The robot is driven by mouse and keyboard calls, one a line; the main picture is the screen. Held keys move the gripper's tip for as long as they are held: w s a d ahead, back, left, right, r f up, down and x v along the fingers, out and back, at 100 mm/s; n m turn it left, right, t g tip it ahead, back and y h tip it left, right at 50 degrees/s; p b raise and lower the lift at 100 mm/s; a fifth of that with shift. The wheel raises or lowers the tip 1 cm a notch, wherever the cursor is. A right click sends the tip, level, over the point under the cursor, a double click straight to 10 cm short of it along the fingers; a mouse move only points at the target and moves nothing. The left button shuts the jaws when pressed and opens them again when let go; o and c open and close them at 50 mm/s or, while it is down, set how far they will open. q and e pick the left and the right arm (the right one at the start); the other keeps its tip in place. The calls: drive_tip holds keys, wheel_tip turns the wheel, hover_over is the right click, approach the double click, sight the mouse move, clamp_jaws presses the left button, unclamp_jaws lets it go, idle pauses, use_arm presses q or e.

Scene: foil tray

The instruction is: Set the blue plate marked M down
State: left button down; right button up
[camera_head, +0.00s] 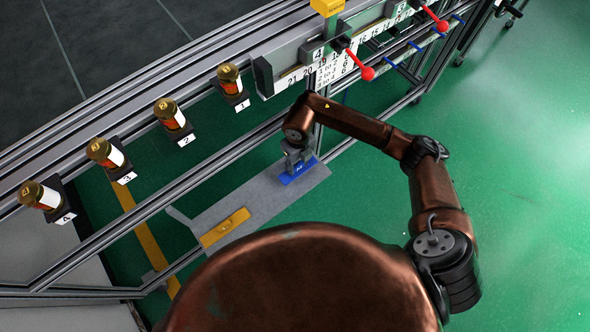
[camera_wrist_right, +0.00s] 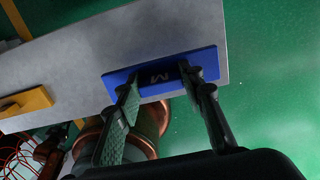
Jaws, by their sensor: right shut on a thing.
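The blue plate marked M (camera_head: 299,174) is at the right end of the grey tray (camera_head: 262,205) in the head view. The plate looks flat and roughly in line with the tray. I cannot tell whether it touches the tray or hangs just above it. My left gripper is not in view.
A yellow plate (camera_head: 224,229) lies at the tray's other end, with bare grey surface between. Metal rails (camera_head: 200,185) run behind the tray. Several gold-capped cylinders (camera_head: 229,78) stand on numbered holders. Red-knobbed levers (camera_head: 366,73) are at upper right. The green floor at right is clear.

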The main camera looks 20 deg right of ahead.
sight(297, 170)
wheel_tip(297, 170, down, 5)
drive_tip(key=shift+b, duration=0.5)
drive_tip(key=shift+r, duration=0.1)
drive_tip(key=o, duration=0.8)
drive_tip(key=shift+f, duration=0.2)
drive_tip(key=shift+c, duration=0.2)
drive_tip(key=o, duration=0.5)
drive_tip(key=shift+c, duration=0.2)
drive_tip(key=shift+r+p, duration=0.85)
drive_tip(key=shift+r, duration=3.1)
